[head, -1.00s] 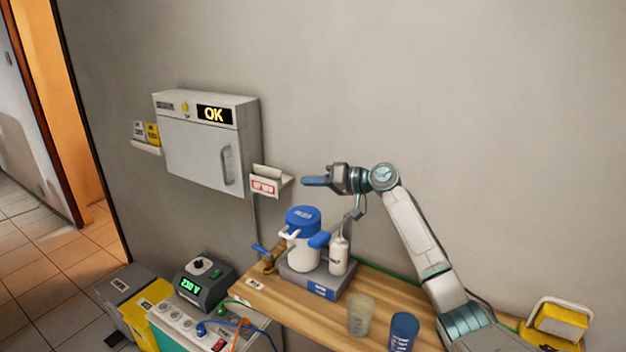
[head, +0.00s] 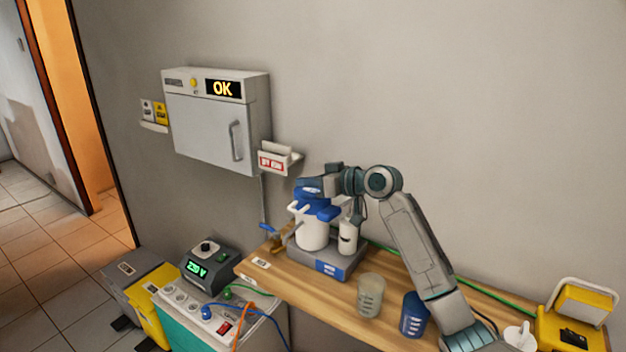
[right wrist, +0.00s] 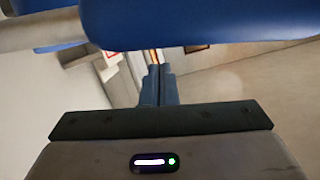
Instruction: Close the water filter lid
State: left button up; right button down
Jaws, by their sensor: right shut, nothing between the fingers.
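The water filter is a white canister (head: 312,236) with a blue lid (head: 322,211), standing on a grey and blue base (head: 332,266) on the wooden bench. A white bar sticks out at its left. My right gripper (head: 308,186) is shut and empty, just above or against the lid, and hides part of it. I cannot tell whether they touch or whether the lid is fully down. In the right wrist view, my shut blue fingers (right wrist: 158,85) show below a large blue surface (right wrist: 200,22), probably the lid, close to the camera. My left gripper is out of view.
A white bottle (head: 347,238) stands right beside the canister. A clear cup (head: 370,296) and a blue cup (head: 413,315) stand in front on the bench (head: 300,290). A wall cabinet (head: 210,130) reading OK and a small holder (head: 275,162) are at the left.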

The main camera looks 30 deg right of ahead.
jog(key=shift+s+a+f+n+b, duration=0.2)
jog(key=shift+a+f+n+b, duration=0.1)
jog(key=shift+f, duration=0.2)
jog(key=shift+s+a+f+n+b, duration=0.2)
jog(key=shift+a+f+n+b, duration=0.1)
jog(key=shift+f, duration=0.15)
jog(key=shift+r, duration=0.1)
